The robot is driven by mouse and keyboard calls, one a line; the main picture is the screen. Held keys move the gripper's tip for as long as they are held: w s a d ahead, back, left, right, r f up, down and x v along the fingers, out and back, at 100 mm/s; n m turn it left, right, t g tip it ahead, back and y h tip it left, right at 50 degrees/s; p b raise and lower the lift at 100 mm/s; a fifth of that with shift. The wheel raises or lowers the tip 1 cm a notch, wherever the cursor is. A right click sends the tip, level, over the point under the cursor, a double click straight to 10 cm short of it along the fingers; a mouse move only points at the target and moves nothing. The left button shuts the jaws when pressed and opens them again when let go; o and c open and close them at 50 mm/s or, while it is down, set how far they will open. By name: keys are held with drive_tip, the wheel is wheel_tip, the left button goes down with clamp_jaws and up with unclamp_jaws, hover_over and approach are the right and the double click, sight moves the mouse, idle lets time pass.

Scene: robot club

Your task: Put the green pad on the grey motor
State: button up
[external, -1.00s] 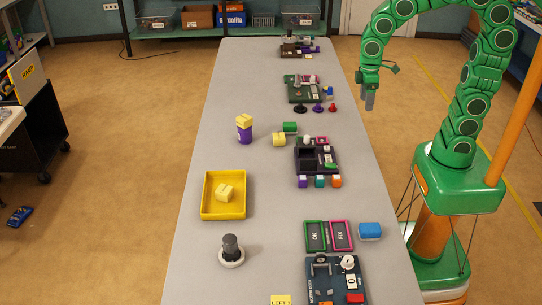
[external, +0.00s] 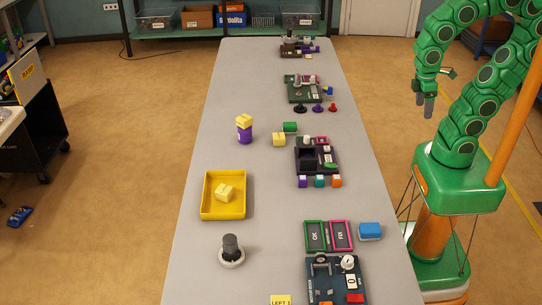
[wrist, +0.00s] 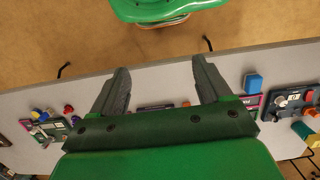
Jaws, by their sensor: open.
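In the external view a green block (external: 290,127), which looks like the green pad, lies on the grey table (external: 200,150) beside a yellow block (external: 279,139). A dark grey cylinder on a white round base (external: 231,248), which looks like the grey motor, stands upright at the near left with nothing on top. My gripper (external: 429,111) is off the table's right edge, far from both, pointing down. In the wrist view my gripper (wrist: 160,66) has its fingers apart with nothing held between them.
A yellow tray (external: 207,212) holds a yellow block (external: 224,192). A purple cylinder (external: 244,136) carries another yellow block. Dark boards with small parts (external: 317,160) line the table's right side. A blue block (external: 370,230) sits near the right edge. The left strip is mostly clear.

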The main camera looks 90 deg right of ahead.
idle(0.3)
drive_tip(key=w+d+f+t+y, duration=0.1)
drive_tip(key=w+d+f+t, duration=0.15)
drive_tip(key=w, duration=1.45)
drive_tip(key=t+h, duration=0.1)
drive_tip(key=t, duration=0.3)
approach(290, 124)
drive_tip(key=f, duration=0.2)
drive_tip(key=shift+w+d+f, duration=0.2)
drive_tip(key=shift+w+f, duration=0.05)
drive_tip(key=shift+w, duration=0.25)
drive_tip(key=shift+x, duration=3.85)
drive_tip(key=shift+a, duration=0.15)
drive_tip(key=shift+c, duration=0.2)
